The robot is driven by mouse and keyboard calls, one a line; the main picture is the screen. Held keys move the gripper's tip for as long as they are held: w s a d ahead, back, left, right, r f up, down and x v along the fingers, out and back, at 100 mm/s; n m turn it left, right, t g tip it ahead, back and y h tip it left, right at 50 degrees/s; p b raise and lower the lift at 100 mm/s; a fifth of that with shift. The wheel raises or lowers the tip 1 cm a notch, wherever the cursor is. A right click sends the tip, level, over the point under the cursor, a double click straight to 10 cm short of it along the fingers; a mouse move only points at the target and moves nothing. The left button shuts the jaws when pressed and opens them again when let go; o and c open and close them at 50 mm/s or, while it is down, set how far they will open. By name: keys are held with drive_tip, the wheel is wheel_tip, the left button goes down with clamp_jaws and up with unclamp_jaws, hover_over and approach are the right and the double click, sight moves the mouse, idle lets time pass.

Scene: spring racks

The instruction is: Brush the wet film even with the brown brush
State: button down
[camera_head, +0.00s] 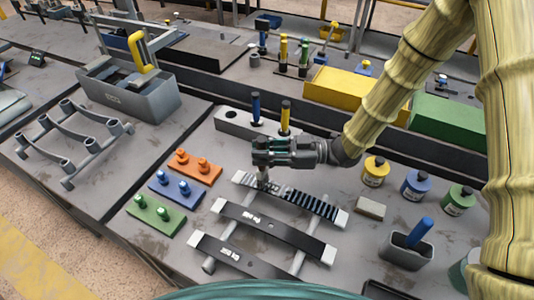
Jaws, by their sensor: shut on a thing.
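My gripper (262,153) is shut on a brush (263,179) that points down over the left part of the farthest spring leaf. The fingers hide the brush's upper part, so I cannot make out its handle colour. Its lower end is at the leaf, but I cannot tell whether it touches. The wet film (312,206) shows as dark and light stripes on the right part of this leaf. Around and left of the brush the leaf looks greyer and patchy. White blocks sit at the leaf's ends.
Two more dark leaves (285,233) lie nearer on the rack. Beyond my gripper, a grey block (232,119) holds blue- and yellow-handled tools. Yellow (375,172), blue and green jars stand right. A grey cup (407,252) holds a blue handle. Orange, blue and green plates (155,222) lie left.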

drive_tip(key=w+a+f+b, duration=0.1)
drive_tip(key=w+a+b, duration=0.1)
drive_tip(key=a, duration=0.5)
drive_tip(key=shift+w+a+f, duration=0.25)
drive_tip(key=shift+w+f, duration=0.05)
drive_tip(key=shift+w, duration=0.15)
idle(0.5)
drive_tip(key=shift+r, duration=0.1)
wheel_tip(320, 180, up, 6)
drive_tip(key=p, duration=0.3)
idle(0.5)
drive_tip(key=shift+w+r, duration=0.1)
drive_tip(key=shift+r+p, duration=0.9)
drive_tip(key=shift+r, duration=0.55)
